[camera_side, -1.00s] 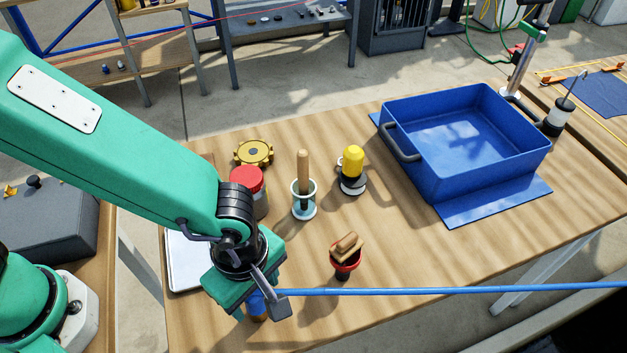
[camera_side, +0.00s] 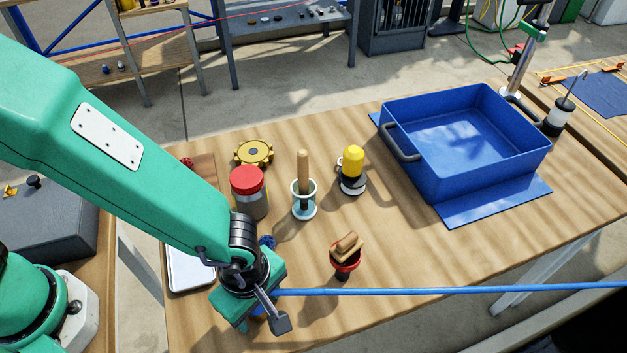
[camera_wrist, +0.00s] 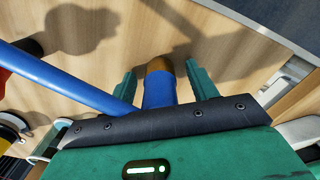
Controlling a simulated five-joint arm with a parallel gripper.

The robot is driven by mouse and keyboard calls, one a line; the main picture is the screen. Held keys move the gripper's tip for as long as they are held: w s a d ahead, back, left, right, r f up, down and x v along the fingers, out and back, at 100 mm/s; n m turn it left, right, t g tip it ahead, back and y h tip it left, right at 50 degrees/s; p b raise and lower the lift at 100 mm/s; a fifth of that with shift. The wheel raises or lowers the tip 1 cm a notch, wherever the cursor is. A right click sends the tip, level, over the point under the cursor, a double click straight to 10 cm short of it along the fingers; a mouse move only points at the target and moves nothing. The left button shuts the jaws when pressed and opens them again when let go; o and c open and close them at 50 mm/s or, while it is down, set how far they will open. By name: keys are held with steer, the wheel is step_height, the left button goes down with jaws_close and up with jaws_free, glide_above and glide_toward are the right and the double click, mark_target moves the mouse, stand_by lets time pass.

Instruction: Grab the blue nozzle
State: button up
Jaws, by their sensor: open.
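The blue nozzle (camera_wrist: 160,90) shows in the wrist view as a short blue cylinder with a brown-orange end. It lies between the two green fingers of my gripper (camera_wrist: 162,76). The fingers are open, with small gaps on both sides of the nozzle. Its near end is hidden behind the dark edge of my gripper. In the side view my gripper (camera_side: 246,302) is low over the front of the wooden table and hides most of the nozzle. A long blue pole (camera_side: 450,291) runs from beside the gripper to the right edge.
A red bowl (camera_side: 345,262) with wooden pieces stands right of the gripper. Behind are a red-lidded jar (camera_side: 249,195), a cup with a wooden handle (camera_side: 304,200) and a yellow-topped item (camera_side: 353,165). A blue bin (camera_side: 465,180) stands at the back right.

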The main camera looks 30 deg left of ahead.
steer(key=shift+c, duration=0.2)
steer(key=c, duration=1.1)
steer(key=shift+r, duration=0.15)
steer(key=shift+r, duration=4.95)
